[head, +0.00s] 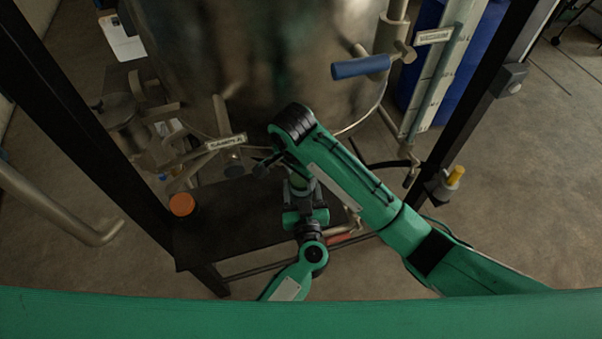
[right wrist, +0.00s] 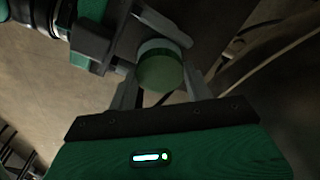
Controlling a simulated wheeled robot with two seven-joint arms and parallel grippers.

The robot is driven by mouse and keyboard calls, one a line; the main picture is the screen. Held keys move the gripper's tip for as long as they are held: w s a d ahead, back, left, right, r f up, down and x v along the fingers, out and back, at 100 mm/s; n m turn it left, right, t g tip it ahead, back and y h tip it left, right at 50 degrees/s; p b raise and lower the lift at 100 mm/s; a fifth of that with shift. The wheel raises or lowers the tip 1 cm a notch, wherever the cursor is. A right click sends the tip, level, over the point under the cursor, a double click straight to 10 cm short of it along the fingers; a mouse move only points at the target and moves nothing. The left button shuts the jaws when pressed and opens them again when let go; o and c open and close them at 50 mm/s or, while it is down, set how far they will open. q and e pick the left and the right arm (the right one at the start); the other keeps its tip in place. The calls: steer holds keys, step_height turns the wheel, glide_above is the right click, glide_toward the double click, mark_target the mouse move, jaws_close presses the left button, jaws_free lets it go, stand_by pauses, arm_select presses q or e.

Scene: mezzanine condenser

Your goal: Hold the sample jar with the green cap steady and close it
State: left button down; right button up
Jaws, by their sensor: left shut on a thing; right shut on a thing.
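The sample jar shows in the right wrist view with its round green cap (right wrist: 160,72) toward the camera and a pale band of jar body (right wrist: 158,46) behind it. My right gripper (right wrist: 160,85) has one finger on each side of the cap and is shut on it. My left gripper (right wrist: 135,40) reaches in from the upper left and is shut on the jar body. Whether the cap is fully seated cannot be told.
The jar is above a dark table (head: 235,225). An orange-capped item (head: 182,205) stands at its left edge. A large metal vessel (head: 260,60) with a blue-handled valve (head: 360,67) stands behind. Dark frame posts flank both sides. Pipes and a tagged valve (head: 225,142) are close by.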

steer(key=m, duration=0.6)
steer(key=shift+w+m+g, duration=0.15)
steer(key=shift+m+g, duration=0.15)
arm_select(q)
steer(key=shift+f, duration=0.1)
arm_select(e)
steer(key=m, duration=0.6)
steer(key=shift+m+g, duration=0.3)
steer(key=shift+g, duration=0.1)
steer(key=o, duration=0.9)
steer(key=shift+c, duration=0.3)
